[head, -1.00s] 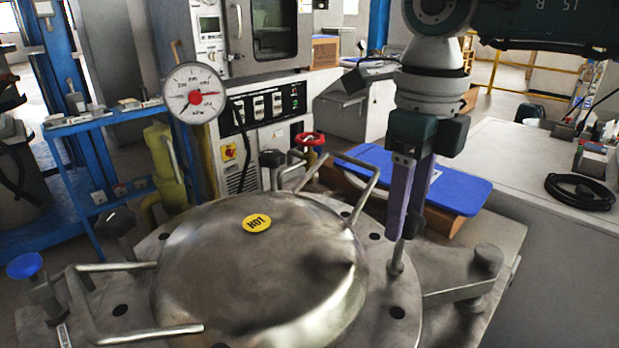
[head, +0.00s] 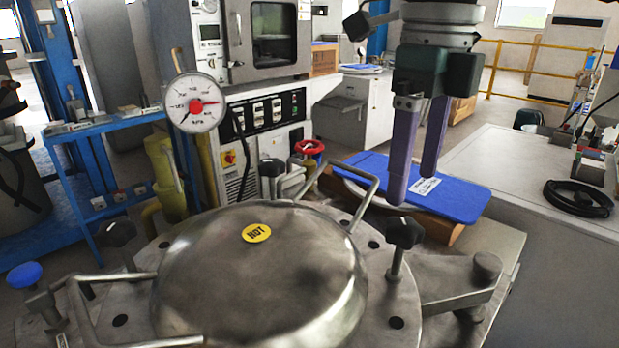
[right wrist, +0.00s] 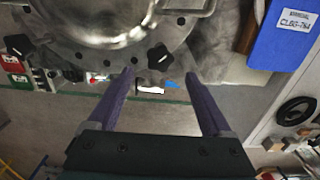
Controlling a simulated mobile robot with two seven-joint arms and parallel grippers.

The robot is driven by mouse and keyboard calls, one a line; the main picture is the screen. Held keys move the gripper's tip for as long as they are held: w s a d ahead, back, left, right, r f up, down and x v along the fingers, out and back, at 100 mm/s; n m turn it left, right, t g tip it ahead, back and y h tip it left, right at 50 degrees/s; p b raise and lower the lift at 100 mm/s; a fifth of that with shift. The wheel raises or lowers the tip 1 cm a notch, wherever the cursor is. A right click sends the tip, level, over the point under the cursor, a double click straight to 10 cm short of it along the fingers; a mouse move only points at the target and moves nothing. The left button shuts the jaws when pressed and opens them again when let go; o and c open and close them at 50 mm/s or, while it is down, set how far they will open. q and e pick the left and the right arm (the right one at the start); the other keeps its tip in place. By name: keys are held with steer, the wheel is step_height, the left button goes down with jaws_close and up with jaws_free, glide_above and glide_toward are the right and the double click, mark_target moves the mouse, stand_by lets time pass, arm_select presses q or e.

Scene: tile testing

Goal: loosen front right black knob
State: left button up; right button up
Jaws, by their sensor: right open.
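The black star-shaped knob (head: 404,232) stands upright on its stem at the right of the round metal lid's flange. In the right wrist view the knob (right wrist: 158,58) shows just beyond the fingertips, roughly centred between them. My right gripper (head: 413,185) is open and empty, its purple fingers pointing down above the knob and apart from it. It also shows in the right wrist view (right wrist: 159,78). The domed metal lid (head: 300,270) carries a yellow HOT label (head: 257,233). My left gripper does not show.
Other black knobs stand at the flange's left (head: 118,234) and back (head: 271,167). A bent metal handle (head: 368,195) is close to the left of the fingers. A blue board (head: 460,203) lies behind them. A pressure gauge (head: 195,102) stands at the back left.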

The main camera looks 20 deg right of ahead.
step_height(320, 180, up, 3)
steer(key=shift+r, duration=0.1)
stand_by(0.4)
